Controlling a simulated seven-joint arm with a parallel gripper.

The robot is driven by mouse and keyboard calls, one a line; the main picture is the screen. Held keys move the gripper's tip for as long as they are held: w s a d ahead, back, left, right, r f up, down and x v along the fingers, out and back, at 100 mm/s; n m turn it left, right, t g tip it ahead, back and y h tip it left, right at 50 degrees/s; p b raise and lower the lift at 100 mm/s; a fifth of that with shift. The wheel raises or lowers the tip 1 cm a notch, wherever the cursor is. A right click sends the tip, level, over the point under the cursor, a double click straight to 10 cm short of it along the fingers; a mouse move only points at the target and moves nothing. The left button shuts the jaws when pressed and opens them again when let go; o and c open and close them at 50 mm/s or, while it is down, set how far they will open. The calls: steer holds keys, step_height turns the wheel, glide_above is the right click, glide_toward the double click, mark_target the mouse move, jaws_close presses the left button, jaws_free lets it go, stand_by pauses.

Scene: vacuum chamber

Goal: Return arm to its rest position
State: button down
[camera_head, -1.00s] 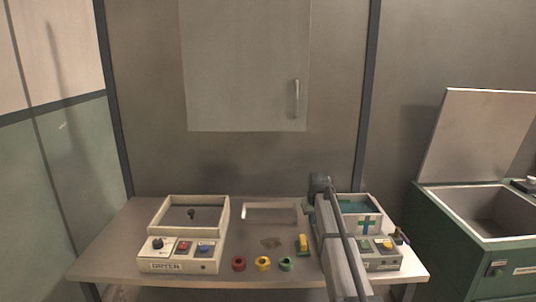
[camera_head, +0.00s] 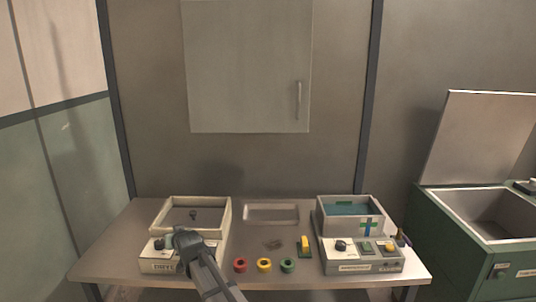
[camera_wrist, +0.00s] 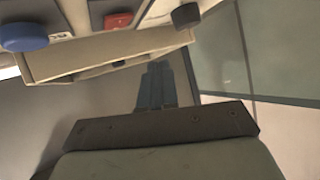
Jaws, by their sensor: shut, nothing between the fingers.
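My gripper (camera_head: 180,238) is over the front control panel of the left box (camera_head: 158,266), hiding part of its buttons and label. In the wrist view my gripper's dark fingers (camera_wrist: 155,86) are together and hold nothing. Beyond that edge show a blue button (camera_wrist: 24,37), a red button (camera_wrist: 117,20) and a dark knob (camera_wrist: 186,16).
The right box (camera_head: 345,252) with a blue interior stands clear at the table's right. A shallow tray (camera_head: 270,207) is at the back middle. A green bin (camera_head: 465,235) with raised lid stands at right.

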steer(key=s+a+f+y, duration=0.1)
steer(key=s+a+f, duration=0.3)
steer(key=s+f, duration=0.6)
steer(key=s+d+f+m+g+h, duration=0.1)
steer(key=s+d+f+g+h, duration=0.3)
steer(key=d+f, duration=1.1)
steer(key=s+d+f+m+g+h, duration=0.15)
steer(key=s+d+f, duration=0.35)
steer(key=d+f, duration=1)
steer(key=s+d+f+m+g+h, duration=0.1)
steer(key=s+d+f+g, duration=0.25)
steer(key=s+d, duration=0.45)
steer(key=s+d+f+g+h, duration=0.2)
steer(key=s+d+f, duration=0.2)
steer(key=s+d, duration=0.45)
steer(key=s+d+f+m+g, duration=0.1)
steer(key=s+d+g, duration=0.2)
steer(key=s, duration=0.6)
steer(key=s+d+g, duration=0.3)
steer(key=s+d, duration=0.1)
steer(key=s, duration=0.6)
steer(key=shift+s+d+f+m, duration=0.2)
steer(key=shift+s+f+m, duration=0.1)
steer(key=shift+f+m, duration=0.05)
steer(key=shift+w+y, duration=0.15)
steer(key=shift+y, duration=0.1)
